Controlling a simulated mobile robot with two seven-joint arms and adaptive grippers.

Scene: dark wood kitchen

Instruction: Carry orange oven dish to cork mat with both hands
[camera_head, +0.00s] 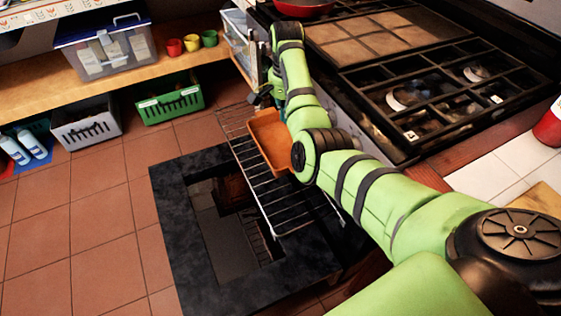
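The orange oven dish (268,137) sits on a pulled-out wire oven rack (287,205) in the middle of the view. My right arm covers its right side. My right gripper (260,98) is at the far end of the dish, close to its rim. It is small and dark here, and I cannot tell whether it touches the dish or whether its fingers are open. My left gripper is not in view. A flat tan surface (541,199) shows at the right edge on the white tiles; I cannot tell whether it is the cork mat.
The black oven door (180,240) hangs open below the rack. The hob (440,95) with a red pan (304,8) is at the upper right. A red container (549,126) stands at the right edge. Crates and a wooden shelf (40,88) line the back left. Floor at left is clear.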

